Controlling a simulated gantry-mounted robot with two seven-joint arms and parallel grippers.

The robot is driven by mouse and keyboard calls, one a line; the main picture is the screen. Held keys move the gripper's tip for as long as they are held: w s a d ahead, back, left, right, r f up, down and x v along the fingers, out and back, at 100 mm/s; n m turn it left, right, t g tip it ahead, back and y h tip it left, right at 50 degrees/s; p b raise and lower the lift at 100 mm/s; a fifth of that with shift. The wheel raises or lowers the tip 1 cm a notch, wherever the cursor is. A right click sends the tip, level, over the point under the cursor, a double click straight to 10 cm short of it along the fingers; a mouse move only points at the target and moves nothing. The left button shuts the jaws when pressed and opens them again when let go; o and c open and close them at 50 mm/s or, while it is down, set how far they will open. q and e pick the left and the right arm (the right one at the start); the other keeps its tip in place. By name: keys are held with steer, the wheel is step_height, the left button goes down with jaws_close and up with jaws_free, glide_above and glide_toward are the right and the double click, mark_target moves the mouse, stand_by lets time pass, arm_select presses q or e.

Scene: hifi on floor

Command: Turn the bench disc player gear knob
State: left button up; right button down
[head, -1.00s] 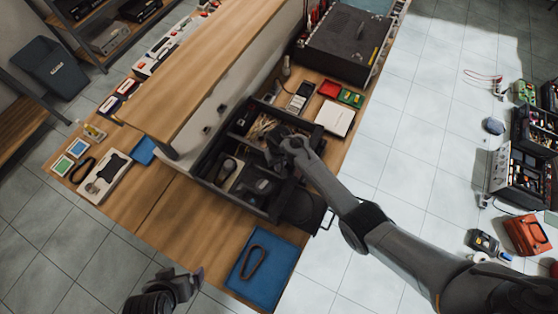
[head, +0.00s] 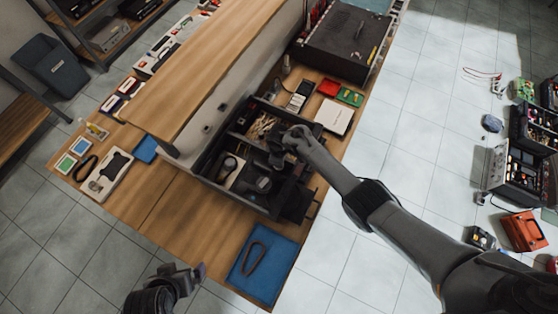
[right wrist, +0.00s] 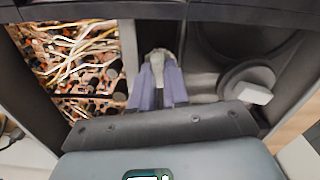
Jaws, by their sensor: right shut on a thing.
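The disc player (head: 228,187) is an open black chassis on the wooden bench, with parts and wiring inside. My right gripper (head: 272,158) reaches into it from the right. In the right wrist view the right gripper's purple-grey fingers (right wrist: 158,92) are closed around a pale grey piece, which looks like the gear knob (right wrist: 158,58). The knob is mostly hidden between the fingers, so its angle cannot be told. My left gripper (head: 198,272) hangs empty near the bench's front edge, apart from the player; its finger gap is unclear.
Wiring on a circuit board (right wrist: 80,65) lies left of the right fingers, and a round grey part (right wrist: 248,85) lies to their right. A blue mat (head: 262,275) with a dark loop lies in front of the player. A meter (head: 300,95) stands behind it.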

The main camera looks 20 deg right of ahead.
steer(key=n, duration=0.3)
steer(key=shift+n, duration=0.4)
steer(key=n+b, duration=0.1)
steer(key=n, duration=0.2)
steer(key=shift+n, duration=0.3)
steer(key=n+b, duration=0.2)
steer(key=n, duration=0.4)
steer(key=shift+f+b, duration=0.1)
steer(key=shift+b, duration=0.25)
steer(key=shift+n+b, duration=0.45)
steer(key=shift+n, duration=0.65)
steer(key=c, duration=1.1)
jaws_free()
